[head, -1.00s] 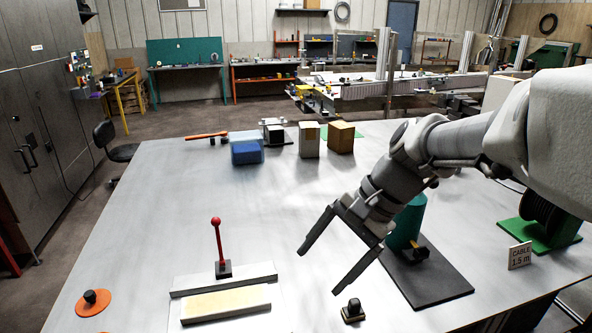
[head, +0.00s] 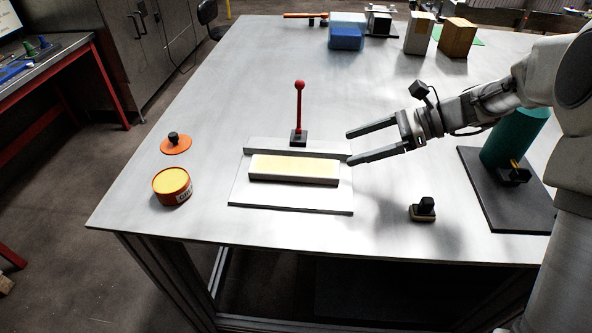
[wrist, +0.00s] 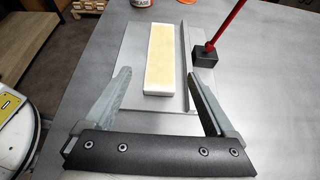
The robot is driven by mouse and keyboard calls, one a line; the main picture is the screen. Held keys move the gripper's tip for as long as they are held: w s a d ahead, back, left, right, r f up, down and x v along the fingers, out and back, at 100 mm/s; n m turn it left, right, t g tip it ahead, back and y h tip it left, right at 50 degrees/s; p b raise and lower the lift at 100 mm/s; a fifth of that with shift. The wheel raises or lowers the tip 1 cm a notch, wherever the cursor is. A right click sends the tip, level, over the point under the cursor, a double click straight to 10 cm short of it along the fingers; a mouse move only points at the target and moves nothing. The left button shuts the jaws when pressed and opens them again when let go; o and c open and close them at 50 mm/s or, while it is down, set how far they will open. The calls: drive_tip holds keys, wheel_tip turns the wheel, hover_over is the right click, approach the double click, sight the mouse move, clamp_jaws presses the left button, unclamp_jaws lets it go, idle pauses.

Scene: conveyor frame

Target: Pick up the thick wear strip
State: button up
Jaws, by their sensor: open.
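The thick wear strip (head: 294,169) is a pale bar with a yellowish top. It lies on a light plate (head: 290,197) with a raised back fence, near the table's front edge. In the wrist view the strip (wrist: 159,62) lies lengthwise ahead of my gripper (wrist: 160,85), between the lines of its two fingers. In the head view my gripper (head: 348,149) is open and empty, to the right of the strip and pointing left towards it. The fingers do not touch the strip.
A red-knobbed lever (head: 299,112) stands just behind the fence. A red tin (head: 172,187) and an orange disc with a black knob (head: 175,144) are to the left. A small black-handled block (head: 423,210) sits front right.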

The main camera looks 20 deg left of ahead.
drive_tip(key=b, duration=0.1)
approach(297, 166)
drive_tip(key=x, duration=0.3)
drive_tip(key=shift+s+a, duration=0.3)
drive_tip(key=shift+a, duration=0.1)
drive_tip(key=shift+w+b+x, duration=0.2)
drive_tip(key=shift+b+x, duration=0.4)
drive_tip(key=shift+x, duration=2)
drive_tip(key=shift+f, duration=0.1)
drive_tip(key=c, duration=1.3)
drive_tip(key=shift+c, duration=0.2)
